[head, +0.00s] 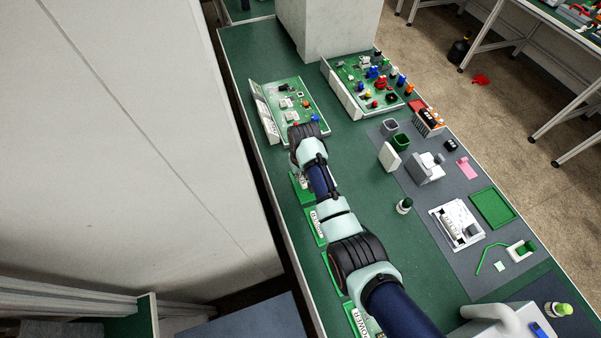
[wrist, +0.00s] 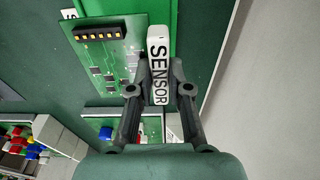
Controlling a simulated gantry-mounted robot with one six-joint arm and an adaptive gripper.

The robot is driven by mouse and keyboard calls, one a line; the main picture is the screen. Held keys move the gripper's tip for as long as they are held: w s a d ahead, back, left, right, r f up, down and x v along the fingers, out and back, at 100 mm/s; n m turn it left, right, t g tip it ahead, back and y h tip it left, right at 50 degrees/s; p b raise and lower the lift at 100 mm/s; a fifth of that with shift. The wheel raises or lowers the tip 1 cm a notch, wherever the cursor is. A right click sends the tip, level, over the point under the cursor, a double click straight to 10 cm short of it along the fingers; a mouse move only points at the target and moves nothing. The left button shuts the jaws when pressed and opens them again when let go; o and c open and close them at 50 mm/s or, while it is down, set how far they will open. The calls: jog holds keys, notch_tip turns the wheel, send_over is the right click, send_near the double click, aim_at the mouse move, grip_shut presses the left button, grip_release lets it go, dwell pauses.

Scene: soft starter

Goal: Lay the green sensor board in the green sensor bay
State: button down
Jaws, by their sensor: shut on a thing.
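The green sensor board (wrist: 105,62) shows in the wrist view, with a black connector with gold contacts near its far edge and small dark chips. A white block marked SENSOR (wrist: 159,62) runs along its right edge. My gripper (wrist: 154,88) is closed with this block between its fingers, and the board beside it. A bright green surface (wrist: 160,12) shows beyond the board and partly behind it. It looks like a bay floor, but I cannot tell whether the board touches it. In the head view, my arm mostly hides the gripper and board; a green piece (head: 301,190) shows beside the wrist.
Two populated green boards in white frames stand ahead, the left one (head: 303,95) near the gripper and the right one (head: 368,84) farther off. Labelled green bays line the left edge, one marked POWER (head: 357,322). A grey mat (head: 440,188) holds parts on the right.

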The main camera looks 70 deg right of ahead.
jog(key=shift+f+b, duration=2)
jog(key=shift+f, duration=0.25)
jog(key=shift+f+b, duration=0.5)
jog(key=shift+f, duration=0.4)
jog(key=c, duration=1)
grip_release()
jog(key=shift+f, duration=0.1)
jog(key=r, duration=0.8)
jog(key=s+a+r, duration=0.1)
jog(key=r, duration=0.3)
